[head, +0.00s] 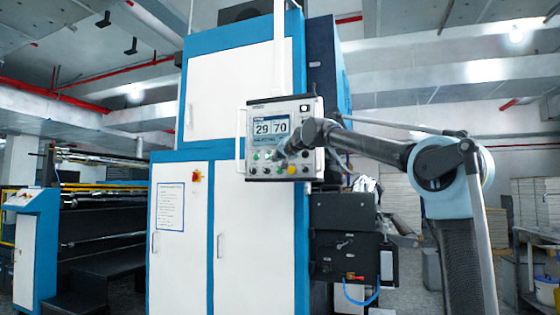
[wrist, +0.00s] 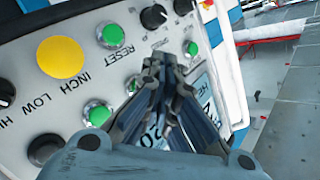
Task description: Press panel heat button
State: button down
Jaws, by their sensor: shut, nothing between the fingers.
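The control panel (head: 314,108) hangs on the front of a blue and white machine, with a lit screen (head: 270,124) reading 29 and 70 above its buttons. The wrist view shows its face upside down, with a large yellow button (wrist: 60,57), several green buttons such as one near RESET (wrist: 113,35) and another (wrist: 190,48), and black knobs (wrist: 154,16). No label reading HEAT is legible. My gripper (wrist: 160,66) is shut and empty, its fingertips over the panel between green buttons. In the head view my gripper (head: 279,156) covers part of the button rows. Contact cannot be told.
A red and yellow switch (head: 196,176) is on the left cabinet door. A dark box (head: 343,225) with a blue hose sits below the panel. Rollers (head: 100,160) stand at the left and a table (head: 540,236) at the right. Floor shows at the right.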

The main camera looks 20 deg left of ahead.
jog(key=shift+s+a, duration=0.15)
jog(key=shift+s, duration=2.2)
jog(key=s+d+f+g+h, duration=0.2)
jog(key=s+d+f+h, duration=0.2)
jog(key=d+f, duration=1.15)
jog(key=s+d+f+g+h, duration=0.1)
jog(key=s+d+f+h, duration=0.3)
jog(key=d+f, duration=1.15)
jog(key=s+d+f+g+h, duration=0.1)
jog(key=s+d+f+g, duration=0.1)
jog(key=s+d+f, duration=0.5)
jog(key=s+d+f+g+h, duration=0.1)
jog(key=s+d+f, duration=0.5)
jog(key=s+f, duration=0.8)
jog(key=s+d+f+g, duration=0.4)
jog(key=s+d+f, duration=0.3)
jog(key=s+f, duration=0.3)
notch_tip(320, 180, down, 4)
jog(key=shift+s+d+f+m+h, duration=0.15)
jog(key=shift+s+d+m+h, duration=0.15)
jog(key=shift+s+h, duration=0.1)
